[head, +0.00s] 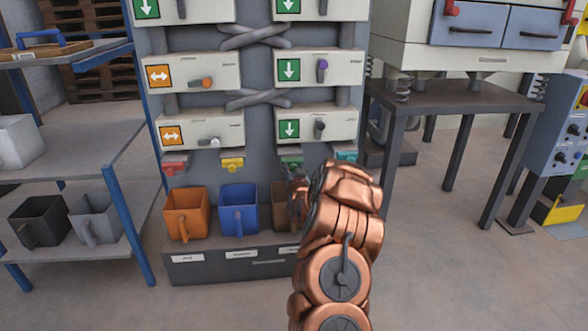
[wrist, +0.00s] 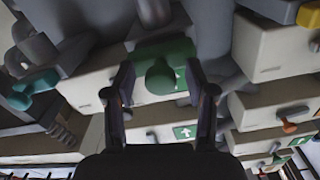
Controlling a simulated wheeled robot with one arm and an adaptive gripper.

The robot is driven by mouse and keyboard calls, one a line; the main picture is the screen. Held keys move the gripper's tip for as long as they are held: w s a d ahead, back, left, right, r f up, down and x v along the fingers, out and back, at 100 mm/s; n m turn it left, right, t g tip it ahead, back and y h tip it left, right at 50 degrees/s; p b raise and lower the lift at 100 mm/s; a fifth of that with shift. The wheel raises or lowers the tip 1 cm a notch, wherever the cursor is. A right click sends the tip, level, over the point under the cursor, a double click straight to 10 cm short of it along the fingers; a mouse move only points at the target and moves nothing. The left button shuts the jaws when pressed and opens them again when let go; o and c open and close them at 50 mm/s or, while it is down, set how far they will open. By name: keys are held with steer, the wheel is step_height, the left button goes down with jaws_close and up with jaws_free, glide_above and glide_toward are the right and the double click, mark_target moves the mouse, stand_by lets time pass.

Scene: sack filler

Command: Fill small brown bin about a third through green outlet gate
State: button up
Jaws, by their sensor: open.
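The green outlet gate (head: 291,161) is in the lower row of coloured gates on the machine. It shows larger in the wrist view (wrist: 178,52), with its rounded green handle (wrist: 160,77) between my fingers. My gripper (wrist: 160,84) is open, one finger on either side of the handle; I cannot tell whether they touch it. In the head view my copper arm hides most of the gripper. The small brown bin (head: 279,203) stands on the base ledge below the green gate, right of the blue bin. My arm covers much of it, and its contents are hidden.
Red (head: 175,164), yellow (head: 232,163) and teal (head: 346,156) gates share the row. Orange (head: 186,214) and blue (head: 238,210) bins stand left of the brown one. A shelf (head: 75,180) is at left, a dark table (head: 455,96) at right. Floor at right front is clear.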

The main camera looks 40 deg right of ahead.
steer(key=v, duration=1.1)
steer(key=shift+s, duration=0.35)
steer(key=shift+a, duration=0.15)
jaws_close()
stand_by(1.2)
steer(key=shift+x, duration=2.9)
steer(key=shift+a+f, duration=0.1)
